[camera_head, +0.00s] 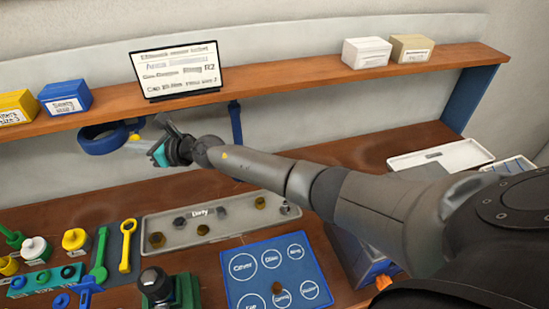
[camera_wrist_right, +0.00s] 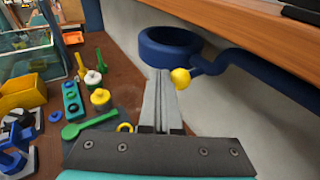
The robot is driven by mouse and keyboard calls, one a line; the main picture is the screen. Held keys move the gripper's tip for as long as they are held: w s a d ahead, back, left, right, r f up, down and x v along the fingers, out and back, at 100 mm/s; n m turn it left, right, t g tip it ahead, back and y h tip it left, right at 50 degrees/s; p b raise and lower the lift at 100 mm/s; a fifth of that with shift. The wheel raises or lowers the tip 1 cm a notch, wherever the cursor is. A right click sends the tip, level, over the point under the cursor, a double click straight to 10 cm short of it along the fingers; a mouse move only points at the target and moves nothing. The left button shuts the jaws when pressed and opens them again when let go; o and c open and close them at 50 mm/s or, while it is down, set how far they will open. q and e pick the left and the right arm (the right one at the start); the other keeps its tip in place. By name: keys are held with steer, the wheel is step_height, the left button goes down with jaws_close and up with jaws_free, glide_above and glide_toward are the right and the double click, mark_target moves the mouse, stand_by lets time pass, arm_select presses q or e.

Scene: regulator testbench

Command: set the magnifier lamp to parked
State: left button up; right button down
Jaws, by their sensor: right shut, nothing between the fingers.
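The magnifier lamp is a blue ring (camera_head: 98,146) on a blue arm, hanging below the shelf in front of the back wall. In the right wrist view the ring (camera_wrist_right: 160,54) is just beyond my fingertips, and its blue arm (camera_wrist_right: 245,66) runs off to the right. A yellow knob (camera_wrist_right: 181,78) on the lamp's arm is right beside the fingertips; I cannot tell whether they touch it. My right gripper (camera_head: 165,128) is shut and empty near the knob; its fingers (camera_wrist_right: 160,76) also show in the wrist view. My left gripper is not in view.
The wooden shelf (camera_head: 285,78) runs just above the lamp, holding boxes and a sign (camera_head: 178,70). Below on the bench are a grey tray (camera_head: 222,230) of small parts, a blue mat (camera_head: 235,264), a green wrench (camera_head: 99,258) and a yellow wrench (camera_head: 126,245).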

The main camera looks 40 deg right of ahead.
steer(key=shift+w, duration=0.35)
stand_by(0.4)
steer(key=shift+s, duration=0.1)
